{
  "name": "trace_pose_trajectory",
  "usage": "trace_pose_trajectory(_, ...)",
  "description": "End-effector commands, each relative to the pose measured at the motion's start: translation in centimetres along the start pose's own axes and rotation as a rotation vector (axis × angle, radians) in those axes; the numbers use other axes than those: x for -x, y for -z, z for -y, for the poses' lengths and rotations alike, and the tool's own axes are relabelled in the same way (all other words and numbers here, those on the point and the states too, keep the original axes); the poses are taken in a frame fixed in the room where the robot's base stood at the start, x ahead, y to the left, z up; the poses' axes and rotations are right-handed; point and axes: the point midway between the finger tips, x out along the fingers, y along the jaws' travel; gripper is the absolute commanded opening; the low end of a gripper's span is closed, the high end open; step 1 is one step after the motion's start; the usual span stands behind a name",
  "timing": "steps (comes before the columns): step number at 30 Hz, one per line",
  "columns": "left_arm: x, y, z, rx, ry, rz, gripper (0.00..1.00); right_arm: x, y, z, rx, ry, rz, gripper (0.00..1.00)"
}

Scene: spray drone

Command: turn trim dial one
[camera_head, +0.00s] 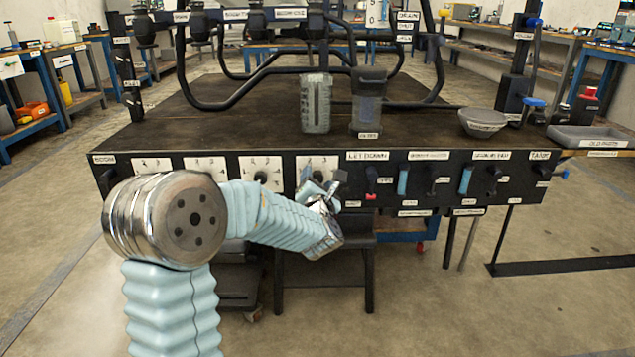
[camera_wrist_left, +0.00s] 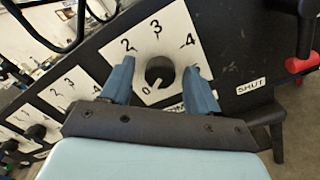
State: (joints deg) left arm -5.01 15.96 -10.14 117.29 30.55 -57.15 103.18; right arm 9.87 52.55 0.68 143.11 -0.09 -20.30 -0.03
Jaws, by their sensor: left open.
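My left gripper (camera_head: 328,190) is at the front panel, in front of the rightmost of the white dial plates (camera_head: 317,166). In the left wrist view my left gripper (camera_wrist_left: 160,66) is open, with one blue finger on each side of a dark round dial (camera_wrist_left: 158,70). Gaps show between the fingers and the dial. A light pointer mark on the dial is near the 0 of its plate (camera_wrist_left: 145,45). More dials on white plates (camera_head: 260,172) run to the left along the panel. No label I can read says which is trim dial one. My right gripper is not in view.
Right of the dial plates, the panel carries a red switch (camera_head: 371,180), a blue lever (camera_head: 403,182) and other dark handles. Two containers, one grey (camera_head: 315,103) and one dark (camera_head: 368,100), stand on the dark bench top above. A grey bowl (camera_head: 482,122) stands farther right.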

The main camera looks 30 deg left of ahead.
Motion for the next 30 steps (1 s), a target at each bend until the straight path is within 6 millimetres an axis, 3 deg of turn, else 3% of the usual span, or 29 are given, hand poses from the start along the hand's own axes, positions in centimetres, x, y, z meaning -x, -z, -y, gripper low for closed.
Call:
trace_pose_trajectory(5, 0.02, 0.00, 0.01, 0.000, 0.000, 0.000, 0.60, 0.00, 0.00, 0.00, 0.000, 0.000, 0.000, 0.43)
trace_pose_trajectory(16, 0.05, -0.01, 0.01, 0.000, 0.000, 0.000, 0.04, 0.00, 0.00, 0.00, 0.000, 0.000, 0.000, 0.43)
trace_pose_trajectory(30, 0.08, 0.12, 0.15, -0.123, 0.001, 0.001, 0.04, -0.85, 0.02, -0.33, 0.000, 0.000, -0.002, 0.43)
